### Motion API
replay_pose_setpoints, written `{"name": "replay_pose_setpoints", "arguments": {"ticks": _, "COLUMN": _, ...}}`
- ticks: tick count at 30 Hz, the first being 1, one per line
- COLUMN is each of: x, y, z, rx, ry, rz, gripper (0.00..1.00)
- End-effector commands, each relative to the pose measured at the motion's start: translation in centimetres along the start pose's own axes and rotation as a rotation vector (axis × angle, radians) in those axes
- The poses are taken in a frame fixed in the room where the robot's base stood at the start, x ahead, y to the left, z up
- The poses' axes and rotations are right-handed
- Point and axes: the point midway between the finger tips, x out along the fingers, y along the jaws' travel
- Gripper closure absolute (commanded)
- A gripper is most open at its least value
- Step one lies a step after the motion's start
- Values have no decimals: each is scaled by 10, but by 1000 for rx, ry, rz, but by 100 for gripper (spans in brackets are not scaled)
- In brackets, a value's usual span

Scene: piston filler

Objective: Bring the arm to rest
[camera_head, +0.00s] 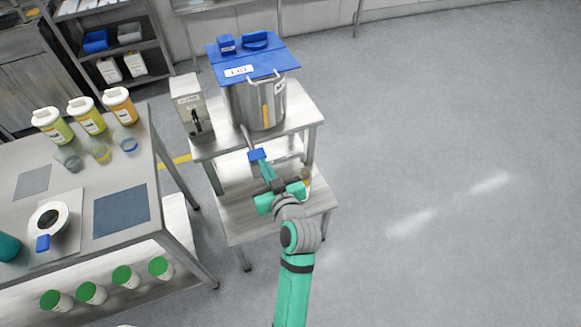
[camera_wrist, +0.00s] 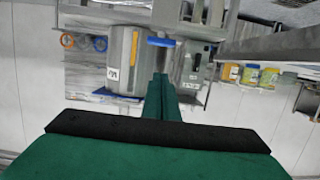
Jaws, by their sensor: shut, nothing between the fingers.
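My teal gripper (camera_head: 264,166) is shut and empty in front of the filler, at the end of my raised arm. In the wrist view its fingers (camera_wrist: 160,82) are together with nothing between them. The steel tank (camera_head: 262,102) with a blue lid (camera_head: 252,58) stands on the upper level of a steel stand. A spout with a blue part (camera_head: 257,155) extends from the tank towards my fingertips. It looks very near them, but I cannot tell whether they touch. The tank also shows in the wrist view (camera_wrist: 124,60), with a blue bar just beyond the fingers.
A grey control box (camera_head: 192,108) stands left of the tank. The left table (camera_head: 85,168) holds jars, glasses and a scale. The floor at right is clear.

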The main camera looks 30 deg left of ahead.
Motion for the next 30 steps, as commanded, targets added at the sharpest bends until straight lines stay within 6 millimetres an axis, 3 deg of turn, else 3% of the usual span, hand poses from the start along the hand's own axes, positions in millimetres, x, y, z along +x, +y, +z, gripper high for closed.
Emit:
{"name": "replay_pose_setpoints", "arguments": {"ticks": 8, "x": -2, "y": 3, "z": 2, "rx": 5, "ry": -1, "rz": 10, "gripper": 100}}
{"name": "replay_pose_setpoints", "arguments": {"ticks": 14, "x": -26, "y": 15, "z": 38, "rx": 72, "ry": -10, "rz": 103, "gripper": 100}}
{"name": "replay_pose_setpoints", "arguments": {"ticks": 21, "x": -90, "y": 34, "z": 103, "rx": 182, "ry": -19, "rz": 313, "gripper": 100}}
{"name": "replay_pose_setpoints", "arguments": {"ticks": 30, "x": -188, "y": 36, "z": 160, "rx": 251, "ry": -21, "rz": 548, "gripper": 100}}
